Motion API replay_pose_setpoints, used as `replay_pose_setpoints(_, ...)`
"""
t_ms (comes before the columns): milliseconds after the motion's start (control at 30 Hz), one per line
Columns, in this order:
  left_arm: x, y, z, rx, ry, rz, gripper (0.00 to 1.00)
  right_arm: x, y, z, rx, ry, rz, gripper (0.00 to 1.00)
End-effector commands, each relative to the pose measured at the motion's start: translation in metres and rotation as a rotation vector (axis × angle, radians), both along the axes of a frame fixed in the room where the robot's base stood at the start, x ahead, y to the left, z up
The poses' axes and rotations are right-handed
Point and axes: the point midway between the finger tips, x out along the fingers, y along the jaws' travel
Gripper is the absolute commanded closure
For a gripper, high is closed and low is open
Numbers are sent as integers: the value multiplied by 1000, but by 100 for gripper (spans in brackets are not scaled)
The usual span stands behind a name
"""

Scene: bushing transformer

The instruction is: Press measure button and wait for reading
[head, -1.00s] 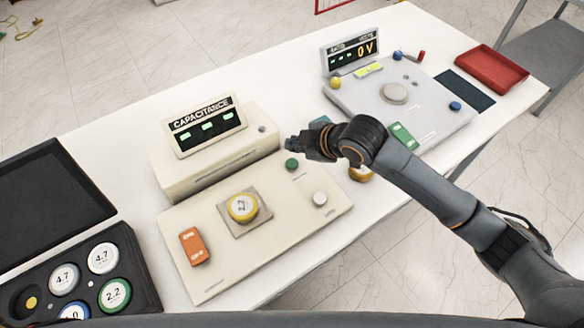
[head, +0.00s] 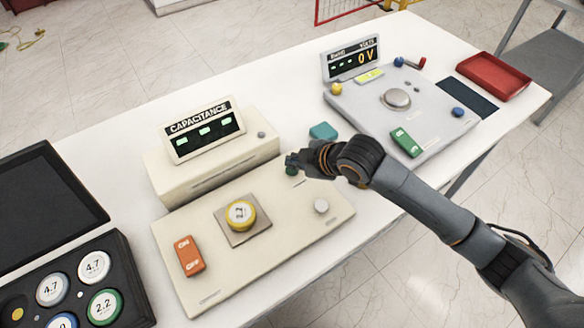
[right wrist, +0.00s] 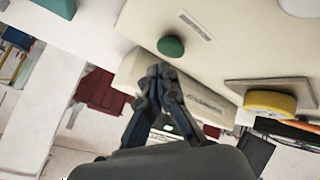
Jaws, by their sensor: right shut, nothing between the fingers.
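The capacitance meter (head: 215,165) is a cream box whose display (head: 203,130) shows green dashes. On its panel a yellow-ringed disc marked 2.2 (head: 240,214) sits in a square socket. A round green button (head: 291,171) is at the panel's back right, partly hidden by my right gripper (head: 290,160). In the right wrist view the green button (right wrist: 171,46) shows just beyond the tips of my right gripper (right wrist: 160,70), which is shut and empty. I cannot tell whether the tips touch it. My left gripper is not in view.
An orange ON/OFF switch (head: 190,256) and white knob (head: 321,205) are on the panel. A black case of discs (head: 120,245) lies front left.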

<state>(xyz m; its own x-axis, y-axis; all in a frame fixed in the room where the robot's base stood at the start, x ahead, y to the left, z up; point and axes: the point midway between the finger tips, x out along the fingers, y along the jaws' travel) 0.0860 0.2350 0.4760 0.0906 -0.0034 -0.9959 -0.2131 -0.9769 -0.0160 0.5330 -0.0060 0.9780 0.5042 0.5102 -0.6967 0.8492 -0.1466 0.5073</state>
Motion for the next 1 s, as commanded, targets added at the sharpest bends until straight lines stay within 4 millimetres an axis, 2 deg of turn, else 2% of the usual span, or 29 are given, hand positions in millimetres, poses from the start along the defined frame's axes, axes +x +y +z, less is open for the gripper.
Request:
replay_pose_setpoints(733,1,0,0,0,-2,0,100,0,0,0,0,0,0,100)
replay_pose_setpoints(1000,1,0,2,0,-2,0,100,0,0,-8,-1,1,0,100)
